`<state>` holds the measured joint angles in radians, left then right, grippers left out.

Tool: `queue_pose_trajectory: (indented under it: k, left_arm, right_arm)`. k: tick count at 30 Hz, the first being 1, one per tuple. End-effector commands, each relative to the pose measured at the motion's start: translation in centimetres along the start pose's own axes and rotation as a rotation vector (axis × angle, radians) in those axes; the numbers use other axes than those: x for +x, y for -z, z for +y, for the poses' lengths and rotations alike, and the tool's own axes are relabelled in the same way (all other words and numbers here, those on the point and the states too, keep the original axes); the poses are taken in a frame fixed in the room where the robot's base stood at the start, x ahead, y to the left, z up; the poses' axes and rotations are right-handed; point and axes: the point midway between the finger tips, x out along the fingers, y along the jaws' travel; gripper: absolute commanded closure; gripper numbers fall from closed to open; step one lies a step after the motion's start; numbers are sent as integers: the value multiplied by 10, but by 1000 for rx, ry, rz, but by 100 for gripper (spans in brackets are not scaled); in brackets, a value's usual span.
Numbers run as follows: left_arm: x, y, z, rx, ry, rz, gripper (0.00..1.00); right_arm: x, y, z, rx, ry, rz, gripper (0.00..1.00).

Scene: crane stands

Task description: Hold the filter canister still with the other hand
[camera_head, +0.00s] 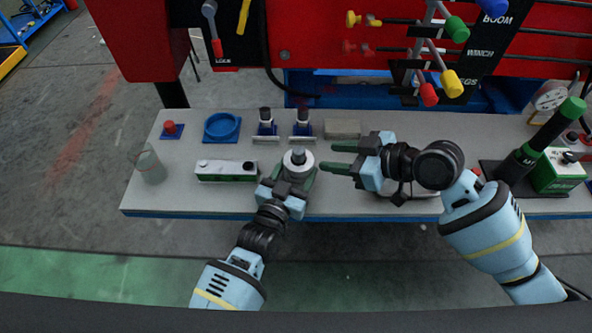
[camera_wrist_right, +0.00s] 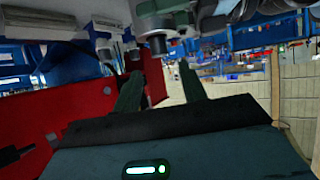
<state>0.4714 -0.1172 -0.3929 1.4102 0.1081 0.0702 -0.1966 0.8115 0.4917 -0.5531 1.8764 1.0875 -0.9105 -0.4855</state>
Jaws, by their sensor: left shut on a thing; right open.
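The filter canister (camera_head: 299,157), a pale round body with a dark grey knob on top, stands upright near the middle of the grey bench. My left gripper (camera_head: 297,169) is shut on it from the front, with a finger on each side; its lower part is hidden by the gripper. My right gripper (camera_head: 324,157) is open and empty just right of the canister, its green fingers pointing left at it, apart from it. In the right wrist view its two fingers (camera_wrist_right: 160,88) stand apart, and a grey round part, likely the canister (camera_wrist_right: 160,22), shows beyond them at the top.
On the bench (camera_head: 225,205) are a white and green box (camera_head: 227,169), a blue round dish (camera_head: 222,127), a red knob on a blue base (camera_head: 170,130), a clear glass (camera_head: 151,166) and two dark fittings. A green-handled pump (camera_head: 528,150) stands right. Red crane panels and levers rise behind.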

Motion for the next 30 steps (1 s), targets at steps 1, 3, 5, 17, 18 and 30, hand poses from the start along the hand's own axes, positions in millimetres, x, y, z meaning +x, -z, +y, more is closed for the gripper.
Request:
queue_pose_trajectory:
  k: [1, 3, 5, 17, 18, 30]
  left_arm:
    - [0, 0, 0, 0, -1, -1, 76]
    - [0, 0, 0, 0, -1, -1, 76]
    - [0, 0, 1, 0, -1, -1, 76]
    - [0, 0, 1, 0, -1, -1, 76]
    - [0, 0, 1, 0, -1, -1, 76]
    - [0, 0, 1, 0, -1, -1, 76]
  right_arm:
    - [-2, -1, 1, 13, -5, 10, 58]
    - [-4, -1, 2, 22, -9, 18, 58]
    - [-4, 0, 2, 24, -9, 20, 58]
    - [22, 0, 2, 25, -7, 19, 58]
    - [27, 1, 1, 24, -6, 20, 58]
    - [74, 1, 2, 22, -6, 18, 58]
